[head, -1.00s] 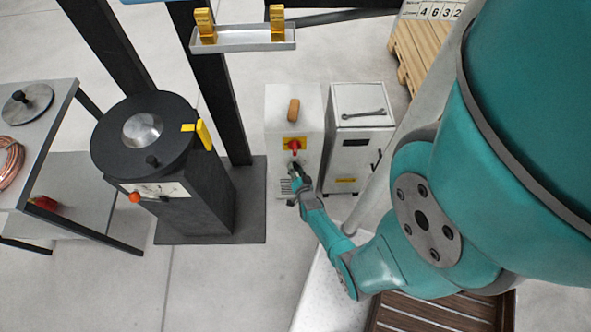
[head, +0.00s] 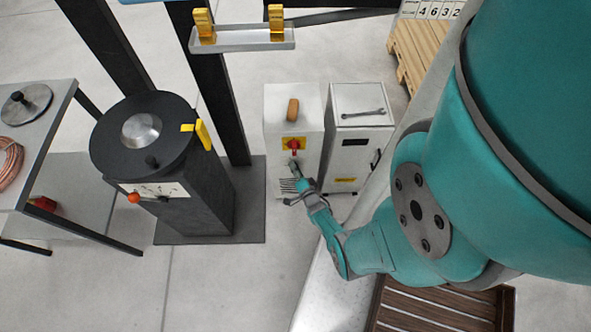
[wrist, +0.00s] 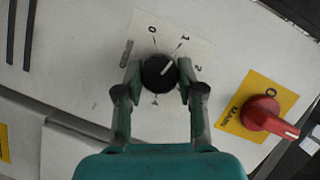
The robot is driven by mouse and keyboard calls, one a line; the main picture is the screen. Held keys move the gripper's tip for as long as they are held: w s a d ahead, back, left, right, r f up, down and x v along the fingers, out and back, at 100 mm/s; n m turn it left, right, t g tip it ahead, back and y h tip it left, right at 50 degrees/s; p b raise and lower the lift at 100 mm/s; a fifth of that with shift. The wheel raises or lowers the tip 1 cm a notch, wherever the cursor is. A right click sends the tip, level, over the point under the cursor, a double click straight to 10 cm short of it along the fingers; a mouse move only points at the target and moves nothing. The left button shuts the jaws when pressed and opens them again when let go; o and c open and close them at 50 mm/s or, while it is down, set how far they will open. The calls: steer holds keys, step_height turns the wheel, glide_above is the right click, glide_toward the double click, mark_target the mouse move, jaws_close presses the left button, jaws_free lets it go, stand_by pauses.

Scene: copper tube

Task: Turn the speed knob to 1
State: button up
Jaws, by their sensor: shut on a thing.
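The speed knob (wrist: 158,74) is a round black dial with a white pointer line, on a white plate marked 0, 1, 2 and further figures on the cabinet front. Its pointer aims to the upper right, roughly toward the 1 (wrist: 186,37). My gripper (wrist: 160,80) is shut on the knob, one finger on each side. In the head view, my gripper (head: 295,172) is at the front of the white cabinet (head: 279,106), below the red switch. The knob is too small to make out clearly there.
A red main switch (wrist: 263,114) on a yellow plate sits close to the right of the knob. A second white cabinet (head: 350,150) with a wrench (head: 362,114) on top stands beside the first. A black machine (head: 190,195) stands to the left, with floor between.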

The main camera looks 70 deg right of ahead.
stand_by(0.4)
steer(key=o, duration=1.1)
steer(key=shift+d, duration=0.1)
steer(key=shift+o, duration=0.2)
steer(key=shift+s, duration=0.1)
steer(key=v, duration=1.2)
